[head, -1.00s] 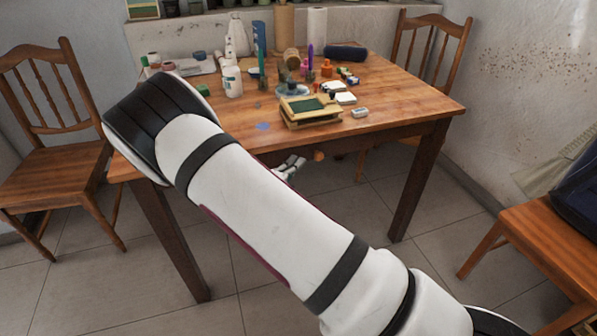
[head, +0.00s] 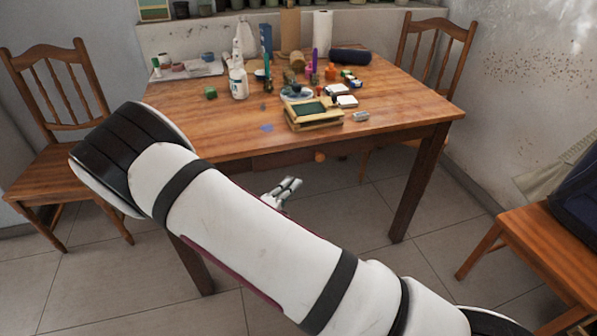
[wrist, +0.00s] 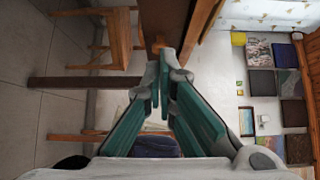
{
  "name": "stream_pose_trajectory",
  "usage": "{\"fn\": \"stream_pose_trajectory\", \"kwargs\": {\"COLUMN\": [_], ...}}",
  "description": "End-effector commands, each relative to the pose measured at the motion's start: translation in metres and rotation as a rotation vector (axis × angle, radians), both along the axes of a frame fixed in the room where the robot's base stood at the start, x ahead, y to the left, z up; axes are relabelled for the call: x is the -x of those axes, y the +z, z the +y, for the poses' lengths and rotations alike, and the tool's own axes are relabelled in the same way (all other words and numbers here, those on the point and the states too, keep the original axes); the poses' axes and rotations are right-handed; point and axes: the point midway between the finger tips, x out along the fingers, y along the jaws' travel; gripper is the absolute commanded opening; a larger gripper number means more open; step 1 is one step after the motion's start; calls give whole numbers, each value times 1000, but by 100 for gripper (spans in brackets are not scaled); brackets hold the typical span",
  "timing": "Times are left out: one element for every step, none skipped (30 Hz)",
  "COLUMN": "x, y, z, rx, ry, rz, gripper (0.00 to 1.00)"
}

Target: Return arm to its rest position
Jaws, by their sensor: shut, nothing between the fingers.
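My gripper (head: 288,188) shows in the head view just above my arm, in front of the table's front edge and lower than the tabletop. Most of its wrist is hidden behind my white arm link. In the wrist view my gripper (wrist: 165,78) has its teal-lined fingers together at the tips, shut and empty. My arm crosses the head view from the lower right to the upper left, bent at a black-capped joint left of the table.
The wooden table (head: 215,131) carries bottles, a wooden box (head: 313,113) and paint things. Chairs stand at its left (head: 62,165) and back right (head: 437,50). A bench (head: 545,245) with a dark bag (head: 580,185) is at the right. Floor between table and bench is clear.

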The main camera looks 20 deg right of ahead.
Motion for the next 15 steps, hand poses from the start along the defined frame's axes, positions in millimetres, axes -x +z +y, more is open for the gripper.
{"fn": "stream_pose_trajectory", "kwargs": {"x": [7,10,15,17,20,23,24,26,27,28,29,29,30,30,30], "y": [1,1,0,0,0,0,0,0,0,0,0,0,0,0,1], "z": [7,11,15,17,20,22,24,26,27,28,28,29,29,29,28], "rx": [1,1,1,1,0,1,1,1,1,1,1,1,1,1,-2], "ry": [3,3,1,1,1,0,0,0,0,-1,-1,-1,-2,-2,-5], "rz": [1,1,2,2,1,1,1,1,0,0,0,0,0,0,-2], "gripper": [0,0,0,0,0,0,0,0,0,0,0,0,0,0,0]}}
